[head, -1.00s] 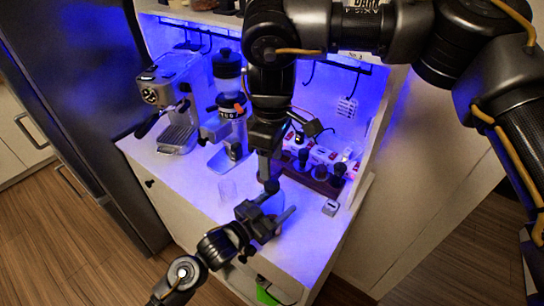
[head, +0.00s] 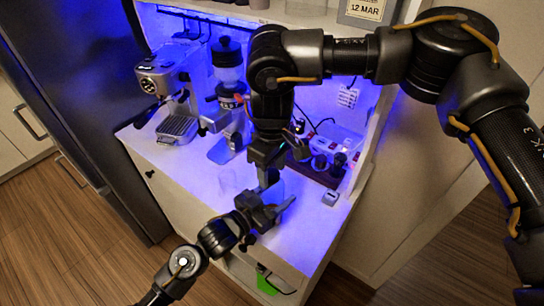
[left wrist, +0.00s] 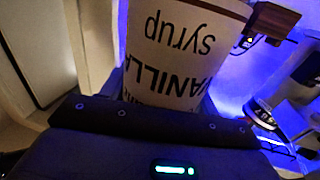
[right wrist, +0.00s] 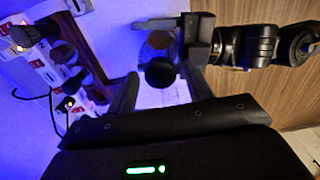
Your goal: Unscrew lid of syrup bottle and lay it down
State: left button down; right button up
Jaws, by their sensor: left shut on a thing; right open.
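The vanilla syrup bottle (left wrist: 180,45) fills the left wrist view, its label upside down in the picture. My left gripper (head: 268,211) is shut on the bottle at the counter's front part. The dark round lid (right wrist: 160,74) shows in the right wrist view on top of the bottle. My right gripper (right wrist: 160,85) is open, with one finger on either side of the lid; whether they touch it I cannot tell. In the head view my right gripper (head: 267,180) hangs just above and behind the left one, and hides most of the bottle and lid.
An espresso machine (head: 168,85) and a grinder (head: 228,90) stand at the back left. The front right counter (head: 295,240) is clear.

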jog(key=shift+f, duration=0.55)
jog(key=c, duration=1)
jog(key=n, duration=0.4)
jog(key=shift+r+n, duration=0.1)
jog(key=shift+n, duration=0.2)
jog(key=shift+o, duration=0.2)
jog(key=n, duration=0.4)
jog(key=shift+n, duration=0.4)
jog(key=n, duration=0.4)
jog(key=shift+n, duration=0.3)
jog(key=n, duration=0.5)
jog(key=shift+n, duration=0.3)
